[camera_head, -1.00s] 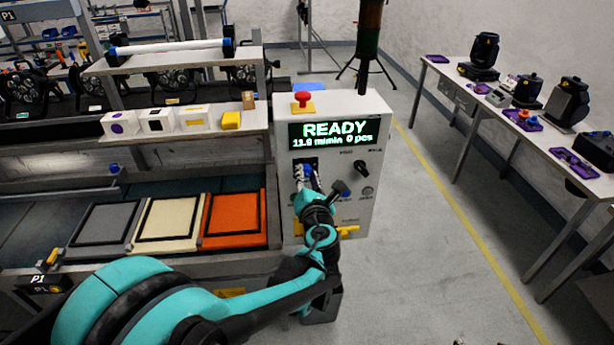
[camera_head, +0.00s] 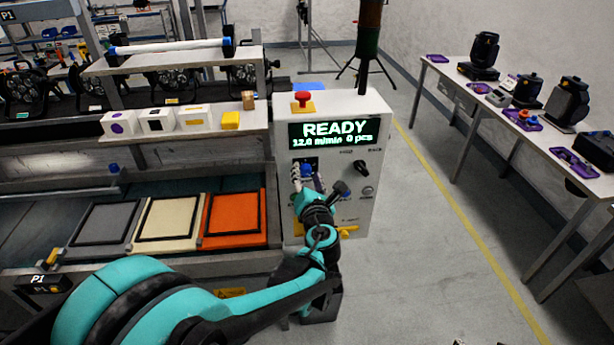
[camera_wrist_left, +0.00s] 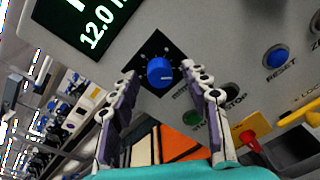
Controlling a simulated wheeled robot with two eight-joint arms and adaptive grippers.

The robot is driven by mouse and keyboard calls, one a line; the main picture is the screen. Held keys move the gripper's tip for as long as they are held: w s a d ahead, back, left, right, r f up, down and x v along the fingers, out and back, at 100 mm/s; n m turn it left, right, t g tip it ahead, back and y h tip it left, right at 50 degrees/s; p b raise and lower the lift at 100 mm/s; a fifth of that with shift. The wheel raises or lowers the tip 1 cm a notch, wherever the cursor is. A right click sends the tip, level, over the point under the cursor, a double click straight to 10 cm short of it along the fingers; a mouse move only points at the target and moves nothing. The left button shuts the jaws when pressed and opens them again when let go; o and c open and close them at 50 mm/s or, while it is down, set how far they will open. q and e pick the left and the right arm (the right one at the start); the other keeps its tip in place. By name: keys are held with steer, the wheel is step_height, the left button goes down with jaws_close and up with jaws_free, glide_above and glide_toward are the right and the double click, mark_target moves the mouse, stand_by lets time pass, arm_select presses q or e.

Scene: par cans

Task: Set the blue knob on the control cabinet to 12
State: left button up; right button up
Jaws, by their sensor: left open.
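The control cabinet (camera_head: 285,215) stands right of the conveyor. Its display (camera_head: 333,133) reads READY, 12.0 m/min and 0 pcs; part of it also shows in the left wrist view (camera_wrist_left: 98,28). The blue knob (camera_head: 306,170) sits on a black square plate below the display. In the left wrist view the knob (camera_wrist_left: 160,71) is whole, with marks around it. My left gripper (camera_head: 307,182) is open in front of the knob. In the left wrist view its fingers (camera_wrist_left: 160,88) are spread either side, below the knob, apparently clear of it. My right gripper is not in view.
A red button (camera_head: 302,97) is on the cabinet top. A black rotary switch (camera_head: 362,167) is right of the knob. A blue reset button (camera_wrist_left: 278,57) and a yellow handle (camera_wrist_left: 303,110) are close by. Open floor lies right of the cabinet.

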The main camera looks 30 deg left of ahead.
arm_select(q)
steer(key=v, duration=1.2)
steer(key=s+a+f+n+g+h, duration=0.1)
steer(key=s+f+n+g+h, duration=0.2)
steer(key=n, duration=0.6)
steer(key=s+a+f+n+g, duration=0.1)
steer(key=s+f+n+g, duration=0.15)
steer(key=f+n, duration=0.45)
steer(key=s+d+f+n+g+h, duration=0.1)
steer(key=s+d+n+h, duration=0.5)
steer(key=n, duration=1.4)
steer(key=shift+s+d+f, duration=0.25)
steer(key=shift+s+d, duration=0.2)
steer(key=shift+d, duration=0.55)
